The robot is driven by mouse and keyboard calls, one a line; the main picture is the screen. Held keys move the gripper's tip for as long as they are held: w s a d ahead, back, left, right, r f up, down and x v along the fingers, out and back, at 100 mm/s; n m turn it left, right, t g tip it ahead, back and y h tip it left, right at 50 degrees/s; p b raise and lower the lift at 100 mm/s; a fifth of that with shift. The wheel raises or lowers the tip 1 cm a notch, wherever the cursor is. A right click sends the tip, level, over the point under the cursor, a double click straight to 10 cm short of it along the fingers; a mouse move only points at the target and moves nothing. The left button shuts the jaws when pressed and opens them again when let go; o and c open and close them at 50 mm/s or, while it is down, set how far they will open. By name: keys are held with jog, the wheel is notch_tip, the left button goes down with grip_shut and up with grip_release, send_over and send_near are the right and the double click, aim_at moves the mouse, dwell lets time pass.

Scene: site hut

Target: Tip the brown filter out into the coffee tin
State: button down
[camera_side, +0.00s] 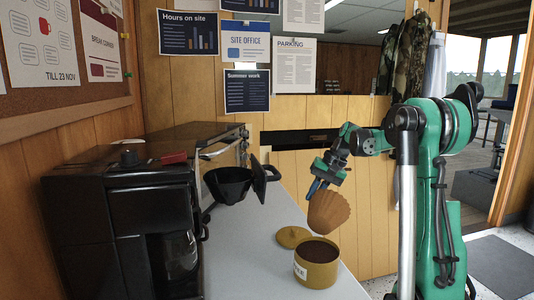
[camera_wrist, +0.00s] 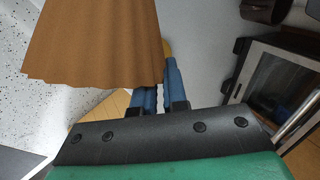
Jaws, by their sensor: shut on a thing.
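My gripper (camera_side: 318,186) is shut on the brown filter (camera_side: 328,212), a fluted paper cone. In the wrist view the filter (camera_wrist: 95,45) fills the upper left, beside the blue fingers of my gripper (camera_wrist: 160,80). The coffee tin (camera_side: 316,272) is mustard yellow, stands upright and open near the counter's front end, and holds dark contents. Its lid (camera_side: 293,236) lies on the counter just behind it.
A black coffee machine (camera_side: 120,220) with a glass jug stands at the left. Its black filter basket (camera_side: 230,185) juts out over the counter. A toaster oven (camera_side: 205,150) stands behind it. The grey counter (camera_side: 245,260) is clear between the machine and the tin.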

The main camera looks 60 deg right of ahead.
dwell(0.3)
jog(key=a+r+h, duration=0.1)
jog(key=h, duration=0.1)
jog(key=a+r+h, duration=0.1)
jog(key=r, duration=0.1)
jog(key=shift+a+r+n+h, duration=0.1)
jog(key=shift+r+n+h, duration=0.2)
jog(key=shift+n+h, duration=0.1)
jog(key=shift+a+r+h, duration=0.25)
jog(key=shift+a+h, duration=0.05)
jog(key=shift+h, duration=0.1)
jog(key=a+n+h, duration=0.2)
jog(key=a+h, duration=0.4)
jog(key=h, duration=0.3)
jog(key=shift+a+r+n+t, duration=0.2)
jog(key=shift+n+t, duration=0.1)
jog(key=shift+t, duration=0.1)
jog(key=shift+w+r, duration=0.1)
